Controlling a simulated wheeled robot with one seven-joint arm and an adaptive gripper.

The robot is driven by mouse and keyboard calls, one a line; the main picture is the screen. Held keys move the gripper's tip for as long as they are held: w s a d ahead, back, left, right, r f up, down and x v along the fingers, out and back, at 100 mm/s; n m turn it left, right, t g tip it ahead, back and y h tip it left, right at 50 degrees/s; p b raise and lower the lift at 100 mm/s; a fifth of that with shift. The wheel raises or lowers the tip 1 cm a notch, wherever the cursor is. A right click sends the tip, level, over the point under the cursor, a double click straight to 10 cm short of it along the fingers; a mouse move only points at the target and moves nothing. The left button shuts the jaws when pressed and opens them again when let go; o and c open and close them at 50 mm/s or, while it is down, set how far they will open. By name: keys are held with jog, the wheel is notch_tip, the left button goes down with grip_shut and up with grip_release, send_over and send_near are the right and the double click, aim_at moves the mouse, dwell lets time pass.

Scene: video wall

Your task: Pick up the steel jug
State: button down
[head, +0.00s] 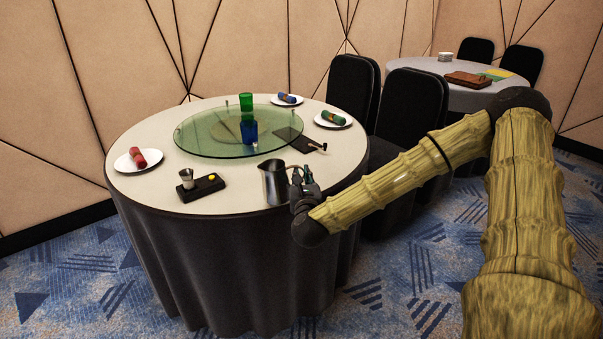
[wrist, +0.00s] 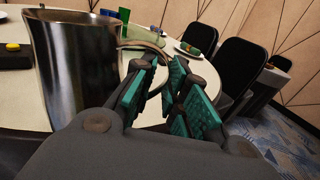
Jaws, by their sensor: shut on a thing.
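The steel jug (head: 273,183) is at the front right edge of the round table with the pale cloth (head: 160,192). It is dark, shiny and upright. In the wrist view the jug (wrist: 76,70) fills the left side, with its curved handle (wrist: 150,50) reaching towards my fingers. My gripper (head: 299,182) is on the right side of the jug. In the wrist view my gripper (wrist: 160,85) has its teal pads closed at the handle, partly hiding it. I cannot tell whether the jug's base touches the table.
A black board with a yellow button (head: 211,181) and a small metal cup (head: 187,178) lie left of the jug. Behind are a glass turntable (head: 205,140), a green cup (head: 246,101), a blue cup (head: 250,131) and a dark mat (head: 287,136). Black chairs (head: 412,105) stand right.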

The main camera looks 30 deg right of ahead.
jog(key=shift+r+v, duration=0.15)
jog(key=shift+v, duration=0.95)
jog(key=shift+r+v, duration=0.1)
jog(key=shift+v, duration=1)
jog(key=shift+s, duration=0.2)
jog(key=shift+r, duration=0.1)
